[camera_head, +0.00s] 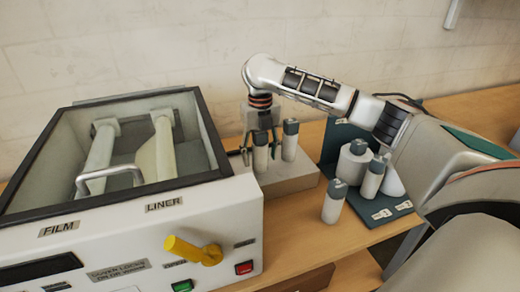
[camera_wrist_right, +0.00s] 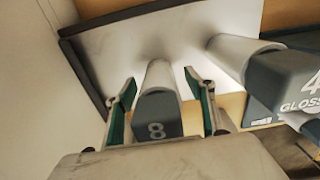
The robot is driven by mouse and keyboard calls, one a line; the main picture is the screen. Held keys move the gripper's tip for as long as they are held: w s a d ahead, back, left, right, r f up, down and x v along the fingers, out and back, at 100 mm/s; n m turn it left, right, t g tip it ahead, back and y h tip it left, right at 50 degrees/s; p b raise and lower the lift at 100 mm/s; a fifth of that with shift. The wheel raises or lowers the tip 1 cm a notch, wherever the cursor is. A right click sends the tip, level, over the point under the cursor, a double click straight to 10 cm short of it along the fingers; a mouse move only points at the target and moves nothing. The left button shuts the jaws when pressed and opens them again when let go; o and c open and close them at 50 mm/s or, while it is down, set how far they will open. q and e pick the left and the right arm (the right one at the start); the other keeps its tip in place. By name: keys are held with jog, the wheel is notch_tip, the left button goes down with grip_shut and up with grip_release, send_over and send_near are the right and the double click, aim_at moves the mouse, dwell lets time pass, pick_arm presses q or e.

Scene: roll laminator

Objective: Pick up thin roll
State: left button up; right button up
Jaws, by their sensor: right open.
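A thin grey-white roll with a dark cap marked 8 (camera_wrist_right: 159,116) stands on the pale block, between my right gripper's fingers; the roll also shows in the head view (camera_head: 260,158). My right gripper (camera_wrist_right: 163,100) is open, with a finger on each side of the roll and gaps visible. In the head view the right gripper (camera_head: 260,150) comes down from above, partly hiding the roll's top. A second slim roll with a dark cap marked 4 (camera_wrist_right: 275,72) stands close to the right; it also shows in the head view (camera_head: 290,140). My left gripper is not in view.
The laminator (camera_head: 140,235) with glass lid and yellow handle (camera_head: 193,250) stands at left, close to the pale block (camera_head: 290,181). Several more rolls, including a wider one (camera_head: 352,163), stand at right around a green stand (camera_head: 340,133). Bare table lies in front.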

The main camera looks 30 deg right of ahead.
jog(key=c, duration=1.2)
jog(key=shift+r, duration=0.2)
